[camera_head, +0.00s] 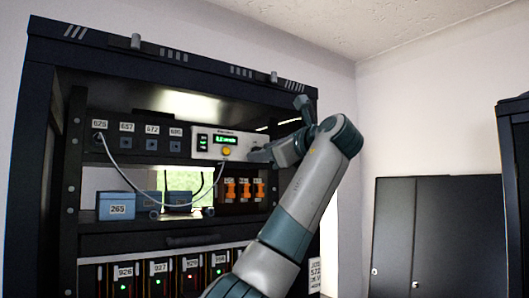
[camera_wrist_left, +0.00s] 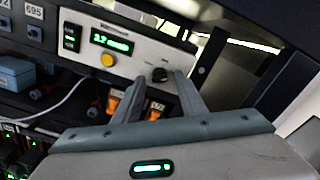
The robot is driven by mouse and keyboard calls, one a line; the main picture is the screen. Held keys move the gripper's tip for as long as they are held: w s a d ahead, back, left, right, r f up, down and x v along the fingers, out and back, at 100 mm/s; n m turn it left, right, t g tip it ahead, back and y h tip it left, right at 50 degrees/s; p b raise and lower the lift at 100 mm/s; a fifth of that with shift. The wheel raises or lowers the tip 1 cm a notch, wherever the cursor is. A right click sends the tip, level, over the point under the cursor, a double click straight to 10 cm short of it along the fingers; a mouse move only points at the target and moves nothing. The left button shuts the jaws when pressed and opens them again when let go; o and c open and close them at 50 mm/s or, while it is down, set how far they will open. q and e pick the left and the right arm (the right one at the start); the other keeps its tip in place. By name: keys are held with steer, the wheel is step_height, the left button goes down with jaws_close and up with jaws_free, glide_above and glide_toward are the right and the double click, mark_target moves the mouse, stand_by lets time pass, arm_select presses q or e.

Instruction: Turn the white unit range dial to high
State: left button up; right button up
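The white unit (camera_head: 208,143) sits in the upper part of the black rack, with a green display and a yellow button. It also shows in the wrist view (camera_wrist_left: 134,67). Its black range dial (camera_wrist_left: 160,75) is at the right end of its front; in the head view my gripper hides it. My left gripper (camera_head: 259,153) is in front of the right end of the unit. In the wrist view its two fingers (camera_wrist_left: 158,83) are apart, with the dial showing between the tips. I cannot tell whether they touch it. My right gripper is not in view.
Numbered sockets (camera_head: 152,144) are left of the unit, one with a hanging grey cable (camera_head: 124,174). The rack's right post is close to my arm. A dark cabinet (camera_head: 440,238) stands at the right.

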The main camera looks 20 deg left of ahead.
arm_select(q)
steer(key=shift+s+d, duration=0.1)
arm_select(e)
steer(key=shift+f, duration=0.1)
